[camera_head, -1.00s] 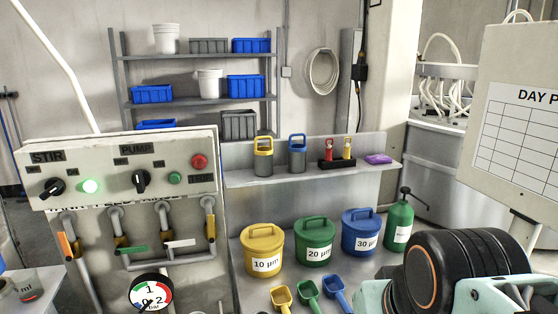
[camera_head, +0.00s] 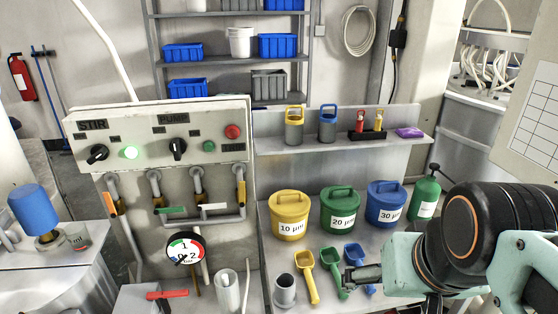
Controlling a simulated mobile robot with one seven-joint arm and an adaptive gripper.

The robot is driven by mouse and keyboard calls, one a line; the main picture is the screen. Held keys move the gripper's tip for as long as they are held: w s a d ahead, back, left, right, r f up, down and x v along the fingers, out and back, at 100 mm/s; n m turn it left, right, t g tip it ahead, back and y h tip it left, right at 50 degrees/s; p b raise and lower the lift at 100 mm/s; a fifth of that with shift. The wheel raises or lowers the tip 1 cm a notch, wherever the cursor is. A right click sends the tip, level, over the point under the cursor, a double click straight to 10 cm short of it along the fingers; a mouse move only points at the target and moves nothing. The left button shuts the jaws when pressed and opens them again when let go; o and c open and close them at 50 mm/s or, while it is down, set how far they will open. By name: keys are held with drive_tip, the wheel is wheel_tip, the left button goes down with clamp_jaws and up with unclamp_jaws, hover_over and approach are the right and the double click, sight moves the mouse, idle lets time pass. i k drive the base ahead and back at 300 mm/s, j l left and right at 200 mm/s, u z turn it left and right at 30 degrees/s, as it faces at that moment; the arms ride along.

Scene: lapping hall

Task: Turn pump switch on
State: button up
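The control panel (camera_head: 145,117) stands at the left in the head view. The pump switch (camera_head: 178,149) is a black rotary knob below the PUMP label, standing roughly upright. The dark green lamp (camera_head: 209,146) to its right looks unlit. My gripper (camera_head: 362,277) is at the lower right, low over the bench near the scoops, well apart from the panel. Its fingers are small and seen side-on, so I cannot tell whether they are open.
Pipes and a round gauge (camera_head: 185,248) sit below the panel. Yellow (camera_head: 290,216), green (camera_head: 340,208) and blue (camera_head: 386,204) tubs stand on the bench, with scoops in front. A green bottle (camera_head: 425,195) stands near my arm. A red-handled tool (camera_head: 167,295) lies at the front.

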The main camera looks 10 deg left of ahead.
sight(177, 145)
drive_tip(key=u, duration=1.3)
